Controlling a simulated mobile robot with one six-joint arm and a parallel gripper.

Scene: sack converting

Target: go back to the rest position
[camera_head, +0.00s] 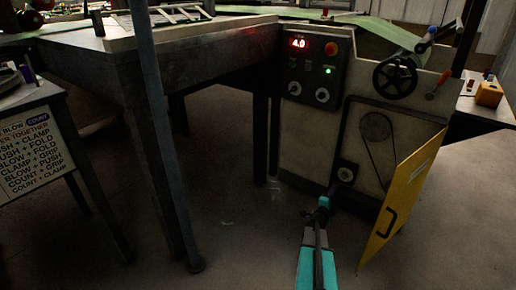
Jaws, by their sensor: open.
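My arm reaches up from the bottom of the view, with a teal link and dark joints. My gripper (335,188), small and dark with a purple tint, is at its far end. It is open, and I see nothing held in it.
The machine's yellow door (402,195) stands open right of my arm. A black handwheel (395,77) and a lit control panel (315,68) are above. A dark-legged table (190,50) and a sign (30,150) stand left. Floor (240,235) left of my arm is clear.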

